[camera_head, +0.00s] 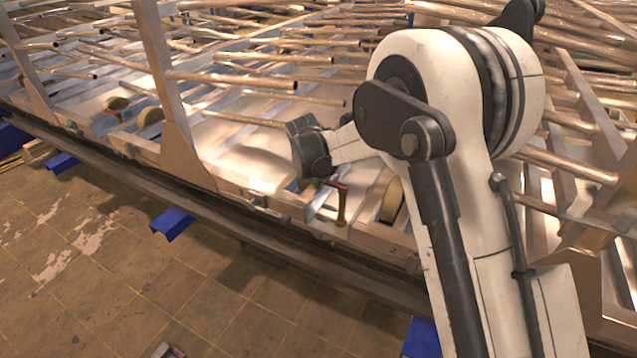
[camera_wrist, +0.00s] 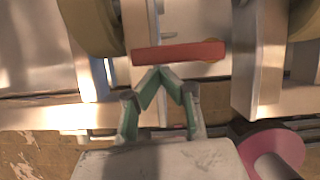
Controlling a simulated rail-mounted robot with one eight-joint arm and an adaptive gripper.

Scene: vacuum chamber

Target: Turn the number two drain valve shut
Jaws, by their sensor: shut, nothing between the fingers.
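A valve with a red lever handle (camera_head: 338,186) on a brass-coloured stem (camera_head: 341,211) stands at the front edge of the metal frame, near the middle of the head view. In the wrist view the red handle (camera_wrist: 178,52) lies crosswise, just above my gripper's fingertips in the picture. My gripper (camera_wrist: 164,72) is shut and empty, its green fingers meeting in a peak below the handle's left half. Whether the tips touch the handle I cannot tell. In the head view my arm hides part of the area to the right, and no valve number is legible.
The long metal frame (camera_head: 240,205) carries upright posts and many copper-coloured pipes (camera_head: 215,80) behind the valve. A pink round part (camera_wrist: 275,143) sits at lower right in the wrist view. Blue supports (camera_head: 172,222) stand below the frame. The tiled floor (camera_head: 130,290) in front is mostly clear.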

